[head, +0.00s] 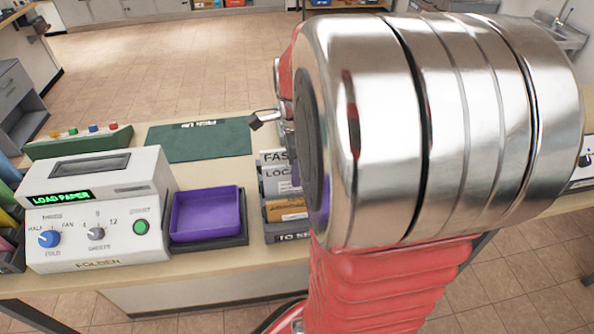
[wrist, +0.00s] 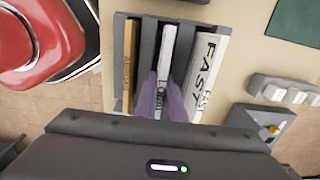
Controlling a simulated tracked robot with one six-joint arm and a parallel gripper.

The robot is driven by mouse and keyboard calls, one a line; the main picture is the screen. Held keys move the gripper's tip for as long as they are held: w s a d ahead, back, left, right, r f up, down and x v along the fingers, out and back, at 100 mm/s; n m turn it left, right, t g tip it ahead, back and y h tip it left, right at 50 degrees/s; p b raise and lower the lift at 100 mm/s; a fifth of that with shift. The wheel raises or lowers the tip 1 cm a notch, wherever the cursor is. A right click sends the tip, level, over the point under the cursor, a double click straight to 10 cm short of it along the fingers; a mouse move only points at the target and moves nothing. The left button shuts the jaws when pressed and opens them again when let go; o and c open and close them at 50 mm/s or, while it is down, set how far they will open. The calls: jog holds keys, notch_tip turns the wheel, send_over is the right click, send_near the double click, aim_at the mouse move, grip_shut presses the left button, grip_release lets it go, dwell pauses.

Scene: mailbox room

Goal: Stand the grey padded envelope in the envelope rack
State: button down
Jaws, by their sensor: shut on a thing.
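The dark grey envelope rack (wrist: 118,60) stands in front of my gripper (wrist: 162,97) in the wrist view, with its slots running lengthwise. Two lavender-grey fingertips lie close together over the middle of the rack, beside the LOCAL label. My gripper is shut on a thin thing, which I take to be the grey padded envelope. It is largely hidden, and I cannot cleanly tell its edge from the pale strip there. In the head view my arm covers the gripper and the right part of the rack (head: 292,238).
A brown envelope (wrist: 130,50) stands in the rack's left slot, and the FAST panel (wrist: 207,75) is at its right. In the head view a purple tray (head: 206,213) and the folding machine (head: 97,210) stand left of the rack. A green mat (head: 200,140) lies behind.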

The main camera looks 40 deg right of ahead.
jog(key=f, duration=0.1)
jog(key=s+f, duration=0.1)
jog(key=shift+s+a+f, duration=0.1)
jog(key=shift+s+f, duration=0.05)
jog(key=shift+f, duration=0.15)
jog(key=shift+w+f, duration=0.1)
jog(key=shift+w, duration=0.15)
jog(key=c, duration=1.9)
grip_release()
jog(key=shift+w, duration=0.1)
jog(key=shift+o, duration=0.2)
jog(key=shift+w+r, duration=0.15)
jog(key=shift+r, duration=0.55)
jog(key=shift+w+r, duration=0.45)
jog(key=shift+r, duration=0.05)
jog(key=shift+o, duration=0.3)
jog(key=shift+s+r, duration=0.2)
jog(key=shift+r, duration=2.15)
